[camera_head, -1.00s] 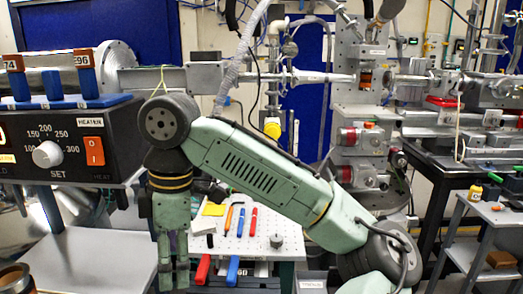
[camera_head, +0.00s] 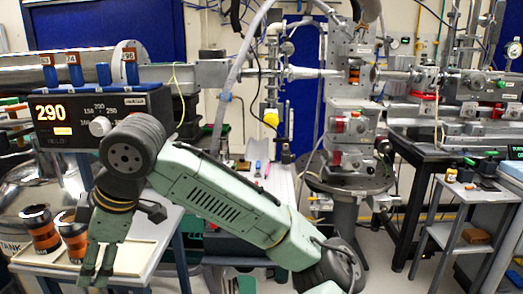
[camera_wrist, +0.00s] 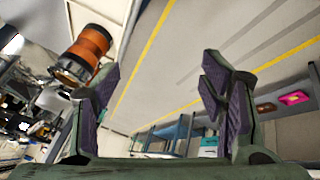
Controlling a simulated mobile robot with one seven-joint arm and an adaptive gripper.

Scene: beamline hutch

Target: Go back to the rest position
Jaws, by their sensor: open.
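My gripper (camera_head: 97,275) hangs at the lower left of the head view, fingers pointing down, beside two orange-and-black cylinders. In the wrist view my gripper (camera_wrist: 160,100) shows its two dark-padded fingers spread wide with nothing between them. One orange-banded cylinder (camera_wrist: 88,45) shows beyond the left finger in the wrist view, apart from it as far as I can tell. My arm reaches across the head view from the lower right to the left. No rest position is marked in these frames.
A heater box reading 290 (camera_head: 75,118) carries blue-handled pieces on top. Two orange-banded cylinders (camera_head: 40,228) stand on a pale tray (camera_head: 135,258). A small cart (camera_head: 440,212) is at right. Floor shows at lower right.

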